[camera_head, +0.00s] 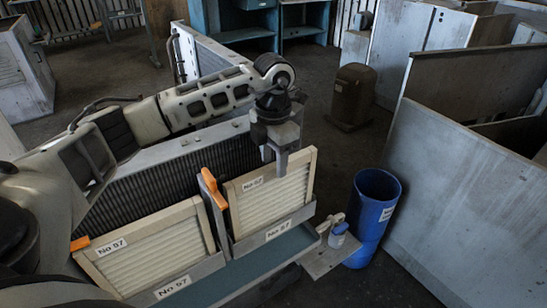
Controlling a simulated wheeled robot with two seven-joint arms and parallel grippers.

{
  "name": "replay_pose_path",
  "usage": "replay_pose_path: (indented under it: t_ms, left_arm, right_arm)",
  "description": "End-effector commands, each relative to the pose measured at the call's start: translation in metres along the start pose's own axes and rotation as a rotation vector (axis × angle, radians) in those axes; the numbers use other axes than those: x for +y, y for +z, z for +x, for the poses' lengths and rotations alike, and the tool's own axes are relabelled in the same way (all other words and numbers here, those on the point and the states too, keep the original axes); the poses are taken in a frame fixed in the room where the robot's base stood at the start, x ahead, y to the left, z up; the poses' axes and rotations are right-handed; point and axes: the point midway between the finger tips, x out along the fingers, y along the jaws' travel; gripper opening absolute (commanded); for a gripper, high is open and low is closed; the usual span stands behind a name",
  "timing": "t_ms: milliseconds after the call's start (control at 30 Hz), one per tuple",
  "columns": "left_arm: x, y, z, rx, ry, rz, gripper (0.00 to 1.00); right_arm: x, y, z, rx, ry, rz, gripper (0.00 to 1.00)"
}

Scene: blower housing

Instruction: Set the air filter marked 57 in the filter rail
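An air filter (272,200) with a pale wooden frame and white pleats stands upright on the right of the filter rail; its tag reads No 57. Its lower edge is hidden behind the front lip of the rail (245,243), which also carries a No 57 label (278,230). My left gripper (275,160) comes from above with its fingers astride the filter's top edge and looks shut on it. A second framed filter (150,250), also tagged No 57, stands in the left section. My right gripper is not in view.
An orange lever (213,190) stands between the two filters, and an orange piece (80,243) is at the far left.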

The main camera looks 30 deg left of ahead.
Motion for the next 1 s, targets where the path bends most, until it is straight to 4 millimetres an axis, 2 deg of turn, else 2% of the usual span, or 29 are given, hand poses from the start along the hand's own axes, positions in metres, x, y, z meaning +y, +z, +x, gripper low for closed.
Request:
replay_pose_path:
  t_ms: [33, 167, 333, 800, 1000]
  left_arm:
    - [0.0, 0.0, 0.0, 0.001, 0.0, 0.0, 0.45]
    - [0.0, 0.0, 0.0, 0.001, 0.0, 0.0, 0.45]
    - [0.0, 0.0, -0.001, 0.001, 0.0, 0.0, 0.45]
    - [0.0, 0.001, -0.117, -0.005, 0.002, 0.001, 0.45]
    - [0.0, 0.0, -0.151, -0.002, 0.001, 0.0, 0.45]
  right_arm:
    - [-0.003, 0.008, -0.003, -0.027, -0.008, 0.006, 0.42]
    - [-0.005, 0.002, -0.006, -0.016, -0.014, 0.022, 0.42]
    - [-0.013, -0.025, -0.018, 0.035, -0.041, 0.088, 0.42]
    - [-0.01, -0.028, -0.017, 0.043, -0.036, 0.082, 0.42]
    - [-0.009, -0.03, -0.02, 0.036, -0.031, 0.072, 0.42]
